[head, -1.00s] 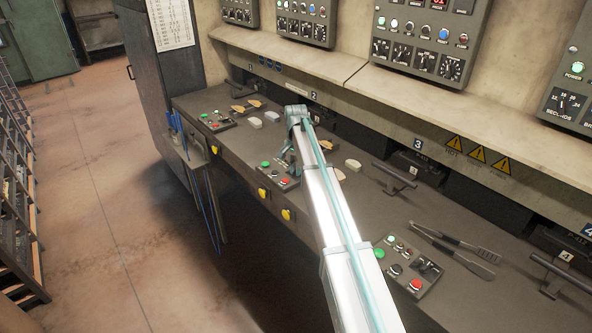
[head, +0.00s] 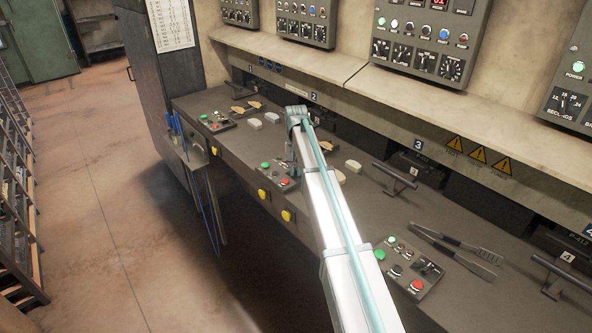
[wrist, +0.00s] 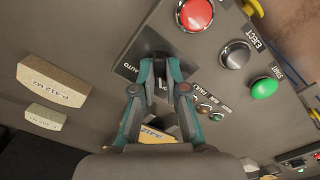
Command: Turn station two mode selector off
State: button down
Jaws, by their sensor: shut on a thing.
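The station two control panel (head: 274,173) sits on the bench, partly hidden behind my arm in the head view. In the wrist view the panel (wrist: 225,32) shows a red button (wrist: 195,14), a black button (wrist: 235,55) marked EJECT and a green button (wrist: 263,87) marked START. The black mode selector (wrist: 159,62) lies near the word AUTO. My gripper (wrist: 160,68) has its two fingers closed around the selector's handle. The fingers cover part of the handle and its markings, so its exact setting cannot be read.
Pale brake shoes (wrist: 53,84) lie on the bench beside the panel. Similar panels stand at the neighbouring stations, one at right (head: 410,267). Tongs (head: 455,248) lie at the right. Yellow knobs (head: 287,215) stick out from the bench front.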

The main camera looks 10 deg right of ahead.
aim_at(296, 171)
jog(key=c, duration=1.2)
grip_release()
notch_tip(296, 171, up, 12)
